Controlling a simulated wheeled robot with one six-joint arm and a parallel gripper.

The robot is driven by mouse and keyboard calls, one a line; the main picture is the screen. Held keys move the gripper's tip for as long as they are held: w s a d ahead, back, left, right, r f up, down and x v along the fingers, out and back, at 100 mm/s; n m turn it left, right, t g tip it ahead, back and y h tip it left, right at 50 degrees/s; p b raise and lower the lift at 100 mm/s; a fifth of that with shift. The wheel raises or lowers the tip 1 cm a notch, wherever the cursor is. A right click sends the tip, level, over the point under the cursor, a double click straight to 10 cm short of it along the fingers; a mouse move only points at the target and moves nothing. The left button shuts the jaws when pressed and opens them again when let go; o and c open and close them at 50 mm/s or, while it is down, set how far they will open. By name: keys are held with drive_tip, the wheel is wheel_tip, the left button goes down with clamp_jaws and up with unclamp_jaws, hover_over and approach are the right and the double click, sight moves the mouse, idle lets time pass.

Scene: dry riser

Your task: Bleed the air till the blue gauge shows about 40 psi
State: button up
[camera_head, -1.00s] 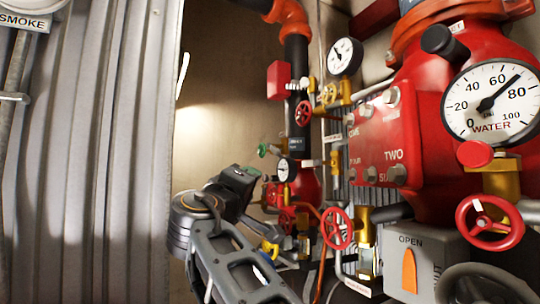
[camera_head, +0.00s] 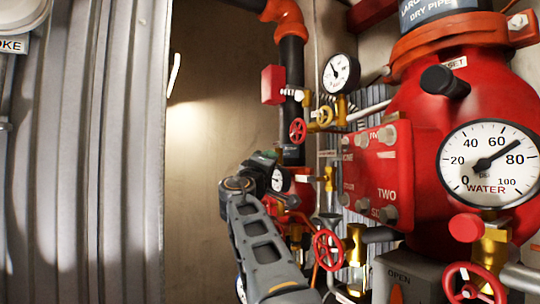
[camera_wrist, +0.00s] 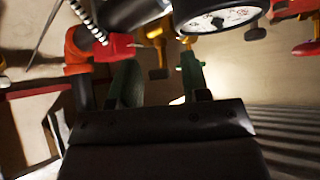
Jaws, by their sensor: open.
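My gripper (camera_head: 272,160) is near the wall pipework in the head view, in front of a small white gauge (camera_head: 281,179) that it partly hides. In the wrist view my gripper (camera_wrist: 159,62) has its two green fingers apart with nothing between them. A white round gauge (camera_wrist: 222,17) is beyond the fingertips, cut off at the top; its reading is too blurred to tell. Another white gauge (camera_head: 341,74) is higher up, its needle pointing upper left. I see no clearly blue gauge, and I cannot tell which valve bleeds the air.
The large WATER gauge (camera_head: 487,164) points between 60 and 80. A red panel (camera_head: 378,178) is right of my arm. Corrugated metal (camera_head: 85,150) lines the left; bare wall (camera_head: 205,170) lies between.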

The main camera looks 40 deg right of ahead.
drive_tip(key=shift+w+d+r, duration=0.2)
drive_tip(key=shift+w+d, duration=0.05)
drive_tip(key=shift+d, duration=0.2)
clamp_jaws()
